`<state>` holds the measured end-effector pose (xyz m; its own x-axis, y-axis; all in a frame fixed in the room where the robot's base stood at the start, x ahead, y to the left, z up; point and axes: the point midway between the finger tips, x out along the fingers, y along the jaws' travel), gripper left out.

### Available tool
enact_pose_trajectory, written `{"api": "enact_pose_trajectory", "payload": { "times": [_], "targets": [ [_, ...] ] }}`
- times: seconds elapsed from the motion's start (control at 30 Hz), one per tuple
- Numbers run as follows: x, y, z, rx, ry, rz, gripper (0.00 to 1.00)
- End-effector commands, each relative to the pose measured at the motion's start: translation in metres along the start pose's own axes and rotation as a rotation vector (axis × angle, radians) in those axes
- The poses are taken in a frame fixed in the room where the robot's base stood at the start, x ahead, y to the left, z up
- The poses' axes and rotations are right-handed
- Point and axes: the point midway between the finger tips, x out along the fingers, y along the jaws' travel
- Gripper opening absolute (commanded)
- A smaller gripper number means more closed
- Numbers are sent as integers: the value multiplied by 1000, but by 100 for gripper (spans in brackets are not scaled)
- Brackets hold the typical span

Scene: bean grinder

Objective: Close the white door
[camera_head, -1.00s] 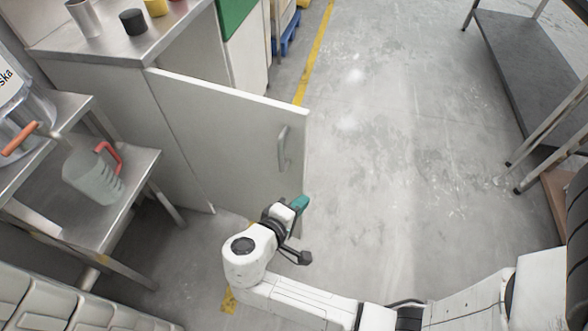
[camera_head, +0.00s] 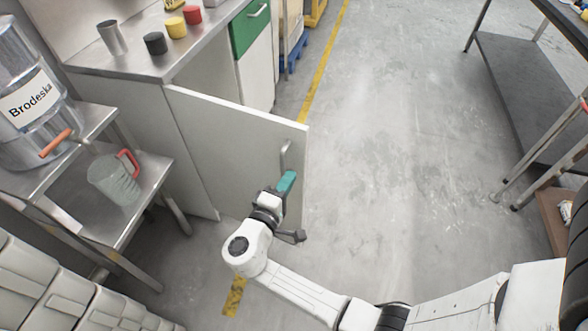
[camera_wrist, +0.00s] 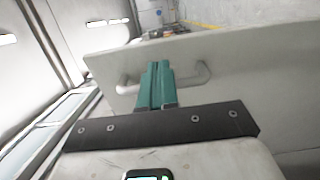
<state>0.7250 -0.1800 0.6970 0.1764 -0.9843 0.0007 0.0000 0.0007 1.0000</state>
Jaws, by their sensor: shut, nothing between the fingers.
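The white door (camera_head: 235,135) stands open, swung out from the counter cabinet on the left. Its handle (camera_head: 285,158) is near the free edge, and it also shows in the wrist view (camera_wrist: 202,74). My gripper (camera_head: 287,182) has teal fingers, shut and empty, in front of the door just below the handle. In the wrist view the shut fingers (camera_wrist: 157,75) overlap the middle of the handle and hide part of it. I cannot tell whether they touch the handle or the door.
A metal counter (camera_head: 150,65) holds several cups above the cabinet. At left, a steel shelf (camera_head: 150,180) bears a clear jug (camera_head: 115,178) and a large metal container (camera_head: 30,105). A dark-shelved table (camera_head: 520,85) stands at right. The floor (camera_head: 390,150) between is clear.

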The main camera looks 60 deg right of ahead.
Motion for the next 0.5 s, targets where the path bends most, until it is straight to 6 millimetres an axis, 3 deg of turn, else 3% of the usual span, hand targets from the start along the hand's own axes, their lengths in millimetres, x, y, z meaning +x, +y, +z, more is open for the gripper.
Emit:
{"api": "enact_pose_trajectory", "payload": {
  "times": [0.2,0.5],
  "targets": [
    [29,0,0,1,-3,0,0],
    [39,0,0,0,0,0,0]
  ]
}}
